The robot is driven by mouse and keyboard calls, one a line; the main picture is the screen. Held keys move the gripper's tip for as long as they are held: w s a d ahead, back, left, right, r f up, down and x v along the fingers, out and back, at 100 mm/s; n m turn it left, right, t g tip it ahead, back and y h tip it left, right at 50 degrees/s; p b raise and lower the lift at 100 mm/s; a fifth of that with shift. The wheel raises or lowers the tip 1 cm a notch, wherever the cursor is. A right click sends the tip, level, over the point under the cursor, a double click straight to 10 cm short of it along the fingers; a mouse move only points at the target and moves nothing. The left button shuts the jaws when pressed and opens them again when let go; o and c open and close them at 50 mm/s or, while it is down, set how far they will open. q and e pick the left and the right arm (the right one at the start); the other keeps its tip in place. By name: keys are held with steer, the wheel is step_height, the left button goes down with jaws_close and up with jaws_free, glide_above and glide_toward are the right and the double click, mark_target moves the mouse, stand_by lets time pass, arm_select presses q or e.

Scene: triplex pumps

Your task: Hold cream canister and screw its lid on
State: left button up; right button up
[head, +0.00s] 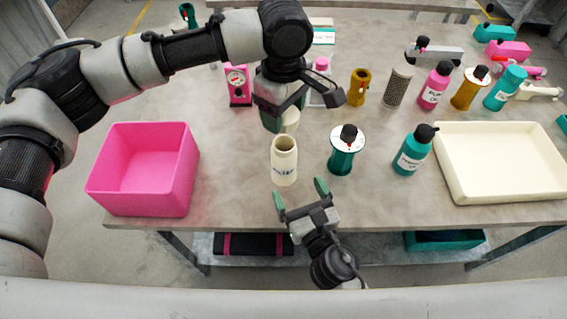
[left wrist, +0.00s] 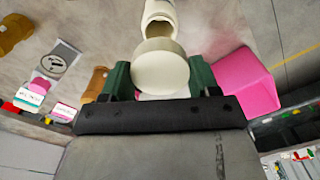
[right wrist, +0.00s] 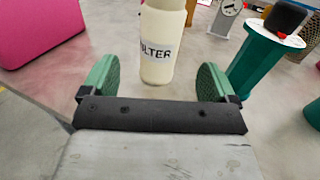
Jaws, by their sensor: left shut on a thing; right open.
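The cream canister (head: 284,170) stands upright and open-topped near the table's front edge; its dark label shows in the right wrist view (right wrist: 158,65). My left gripper (head: 280,124) is shut on the cream lid (left wrist: 160,68), held above and just behind the canister, apart from its mouth. The lid (head: 291,120) is partly hidden by the fingers in the head view. The canister's mouth (left wrist: 158,20) shows beyond the lid in the left wrist view. My right gripper (head: 300,195) is open and empty in front of the canister, which appears between but beyond its fingers (right wrist: 157,82).
A pink bin (head: 145,190) stands left. A green spool-like part with black knob (head: 342,160) and a teal bottle (head: 410,155) stand right of the canister, then a cream tray (head: 500,192). Several bottles and parts stand behind. Table between bin and canister is clear.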

steer(key=x, duration=1)
steer(key=shift+d, duration=0.1)
steer(key=shift+c, duration=0.3)
steer(key=c, duration=1.3)
arm_select(q)
glide_above(284, 138)
steer(key=s, duration=0.2)
steer(key=shift+f, duration=2.5)
steer(key=shift+f, duration=0.9)
steer(key=shift+f, duration=0.5)
